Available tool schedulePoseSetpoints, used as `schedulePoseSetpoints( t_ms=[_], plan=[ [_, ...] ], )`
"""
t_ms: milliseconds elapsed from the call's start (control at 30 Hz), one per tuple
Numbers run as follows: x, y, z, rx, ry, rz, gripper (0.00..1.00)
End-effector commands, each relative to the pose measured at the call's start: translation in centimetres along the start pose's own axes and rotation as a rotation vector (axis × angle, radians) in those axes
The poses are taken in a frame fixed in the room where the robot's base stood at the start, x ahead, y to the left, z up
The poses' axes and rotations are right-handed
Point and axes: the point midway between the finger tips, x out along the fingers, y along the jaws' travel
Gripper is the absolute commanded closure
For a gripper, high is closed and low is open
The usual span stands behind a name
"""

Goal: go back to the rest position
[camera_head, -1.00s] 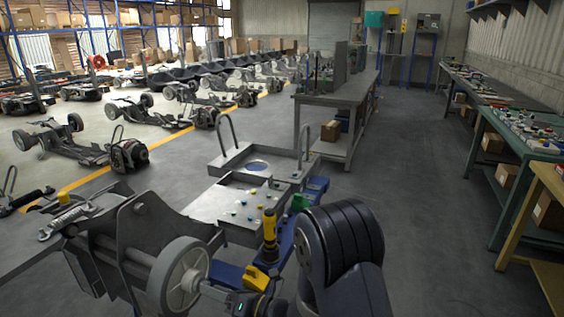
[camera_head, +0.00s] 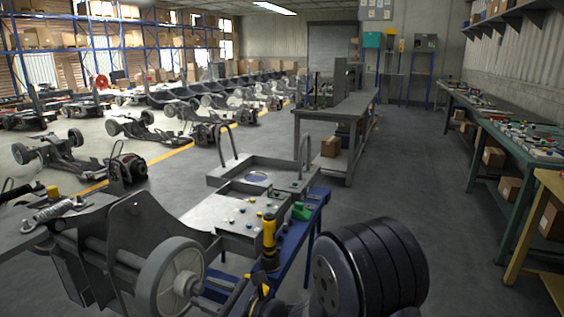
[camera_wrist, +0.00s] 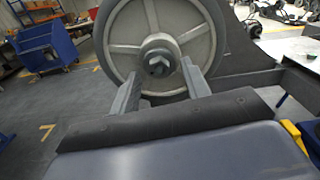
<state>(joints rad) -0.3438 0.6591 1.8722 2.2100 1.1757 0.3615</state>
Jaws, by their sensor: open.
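My gripper (camera_wrist: 160,82) shows in the wrist view with its two grey fingers apart and nothing held between them. A grey spoked wheel (camera_wrist: 150,18) with a hub nut (camera_wrist: 158,63) lies straight beyond the fingertips; I cannot tell the exact gap. In the head view the same kind of wheel (camera_head: 155,285) is mounted on the grey chassis (camera_head: 130,222) at the lower left. My arm's dark rounded link fills the bottom centre right, and my gripper is not clearly visible there.
A blue stand (camera_head: 312,212) holds a yellow-and-black tool (camera_head: 269,240) and a green item (camera_head: 301,211) beside a grey plate (camera_head: 238,222). Benches (camera_head: 497,170) line the right wall. The aisle floor (camera_head: 420,170) is clear. A blue bin (camera_wrist: 45,45) stands in the wrist view.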

Motion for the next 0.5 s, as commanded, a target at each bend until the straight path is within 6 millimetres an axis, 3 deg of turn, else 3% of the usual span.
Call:
schedulePoseSetpoints(
  t_ms=[500],
  plan=[
    [-0.04, -0.17, -0.05, -0.418, 0.000, 0.000, 0.55]
  ],
)
